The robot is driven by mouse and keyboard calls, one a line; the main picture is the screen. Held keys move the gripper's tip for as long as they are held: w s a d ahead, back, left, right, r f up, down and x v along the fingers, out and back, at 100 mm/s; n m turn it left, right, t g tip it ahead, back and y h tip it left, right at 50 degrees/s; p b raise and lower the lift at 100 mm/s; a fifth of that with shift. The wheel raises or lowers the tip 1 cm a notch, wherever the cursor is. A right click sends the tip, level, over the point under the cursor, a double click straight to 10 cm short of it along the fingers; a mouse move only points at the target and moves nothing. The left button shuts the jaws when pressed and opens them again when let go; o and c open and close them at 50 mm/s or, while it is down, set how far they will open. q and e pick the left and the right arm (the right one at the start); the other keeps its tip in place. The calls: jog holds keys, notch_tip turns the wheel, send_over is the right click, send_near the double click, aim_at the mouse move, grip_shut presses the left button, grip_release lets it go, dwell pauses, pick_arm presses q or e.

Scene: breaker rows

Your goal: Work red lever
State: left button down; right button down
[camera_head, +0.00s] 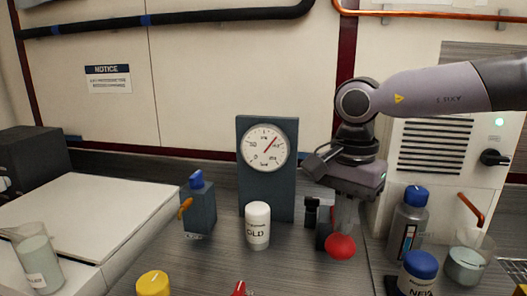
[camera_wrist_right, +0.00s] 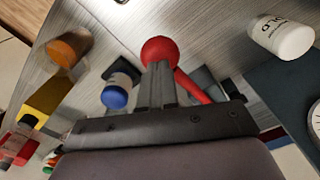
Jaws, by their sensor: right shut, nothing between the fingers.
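The red lever shows in the head view as a red ball knob (camera_head: 341,247) at the lower right of the gauge. In the right wrist view its red knob (camera_wrist_right: 160,50) lies just past the fingertips, and its red stem (camera_wrist_right: 194,88) slants down to the right behind the fingers. My right gripper (camera_head: 345,222) is shut and empty, pointing down right by the knob. Its fingers (camera_wrist_right: 158,72) are together in the wrist view. I cannot tell whether they touch the lever. My left gripper is in neither view.
A dial gauge (camera_head: 265,148) stands behind, with a white OLD bottle (camera_head: 257,226) in front. A blue-grey valve block (camera_head: 198,208) stands left. A grey bottle (camera_head: 407,225), a blue-capped NEW bottle (camera_head: 418,272) and a beaker (camera_head: 466,264) crowd the right.

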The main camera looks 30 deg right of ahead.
jog(key=shift+r, duration=0.1)
notch_tip(320, 180, up, 5)
jog(key=p, duration=0.4)
dwell(0.4)
